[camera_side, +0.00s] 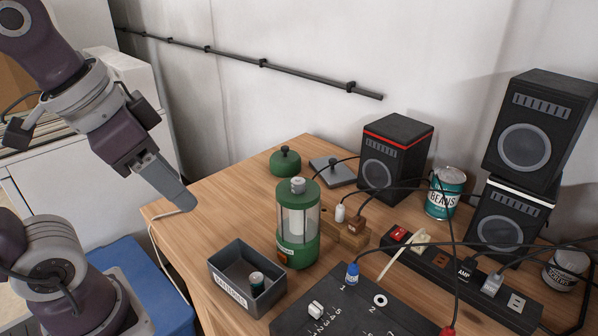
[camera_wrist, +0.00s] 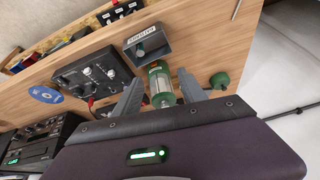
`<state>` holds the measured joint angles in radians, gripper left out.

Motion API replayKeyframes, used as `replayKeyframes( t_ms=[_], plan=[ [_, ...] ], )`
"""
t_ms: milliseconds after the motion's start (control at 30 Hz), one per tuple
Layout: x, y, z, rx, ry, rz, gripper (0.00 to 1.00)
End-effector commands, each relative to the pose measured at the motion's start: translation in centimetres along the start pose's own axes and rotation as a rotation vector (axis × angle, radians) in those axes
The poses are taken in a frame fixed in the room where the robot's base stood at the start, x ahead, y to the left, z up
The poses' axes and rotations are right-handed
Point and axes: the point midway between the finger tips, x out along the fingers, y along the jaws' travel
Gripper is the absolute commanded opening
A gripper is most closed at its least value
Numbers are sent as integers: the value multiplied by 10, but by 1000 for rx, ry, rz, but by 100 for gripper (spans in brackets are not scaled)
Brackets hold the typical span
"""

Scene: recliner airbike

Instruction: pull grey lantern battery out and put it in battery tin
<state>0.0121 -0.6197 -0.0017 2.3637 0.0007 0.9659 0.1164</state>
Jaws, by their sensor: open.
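The green lantern (camera_side: 297,252) stands upright on the wooden table with its top off. The grey battery (camera_side: 298,185) sits upright in it, its grey top showing at the open top of the clear housing. In the wrist view, my gripper's open fingers (camera_wrist: 160,76) frame the lantern (camera_wrist: 155,68); the tin (camera_wrist: 164,47) lies beyond.
The green lantern lid (camera_side: 286,163) and a dark flat plate (camera_side: 332,172) lie behind the lantern. The table's left is clear.

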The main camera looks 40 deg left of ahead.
Motion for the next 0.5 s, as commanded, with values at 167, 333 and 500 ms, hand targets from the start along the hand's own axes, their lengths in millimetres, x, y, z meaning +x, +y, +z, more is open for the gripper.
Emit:
replayKeyframes(
  t_ms=[167,333,500],
  plan=[
    [12,1,-103,430,-199,78,49],
    [54,10,-167,772,-330,190,49],
    [78,15,-185,908,-376,247,49]
  ],
)
